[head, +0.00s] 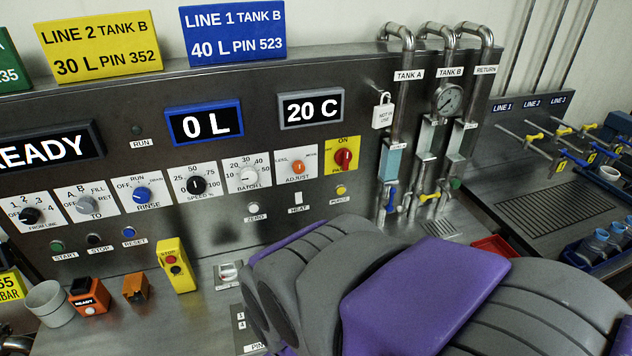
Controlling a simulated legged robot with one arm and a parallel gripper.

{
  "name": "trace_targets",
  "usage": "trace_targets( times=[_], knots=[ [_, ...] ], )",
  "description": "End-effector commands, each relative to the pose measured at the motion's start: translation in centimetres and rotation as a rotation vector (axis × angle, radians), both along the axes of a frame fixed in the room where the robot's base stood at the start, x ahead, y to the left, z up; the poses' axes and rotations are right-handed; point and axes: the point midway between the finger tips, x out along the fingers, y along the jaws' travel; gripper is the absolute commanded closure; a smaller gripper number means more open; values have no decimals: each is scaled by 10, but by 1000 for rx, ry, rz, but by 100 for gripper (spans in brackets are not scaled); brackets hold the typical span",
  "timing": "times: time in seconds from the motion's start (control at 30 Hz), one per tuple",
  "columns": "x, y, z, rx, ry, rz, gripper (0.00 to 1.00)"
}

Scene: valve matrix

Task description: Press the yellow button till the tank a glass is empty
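A small round yellow button (341,191) sits on the grey panel below the red knob, with a small label under it that I cannot read surely. The tank A glass (391,163) is a narrow window under the TANK A label and shows light blue inside. Its exact level is hard to tell. A blue-handled valve is below it. My purple and grey arm fills the lower right of the view, below the button and apart from it in the picture. My gripper's fingertips do not show.
A red knob (344,158) on a yellow plate is above the button. The display (205,124) reads 0 L. A yellow stop box (176,265) stands on the bench. A red tray (492,246) is behind my arm.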

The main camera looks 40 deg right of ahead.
Motion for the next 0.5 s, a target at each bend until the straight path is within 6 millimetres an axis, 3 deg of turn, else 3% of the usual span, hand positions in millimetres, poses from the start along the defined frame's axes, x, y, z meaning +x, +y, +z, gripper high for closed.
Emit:
trace_targets(
  times=[0.3, 0.5],
  knots=[
    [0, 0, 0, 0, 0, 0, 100],
    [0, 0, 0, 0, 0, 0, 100]
  ],
)
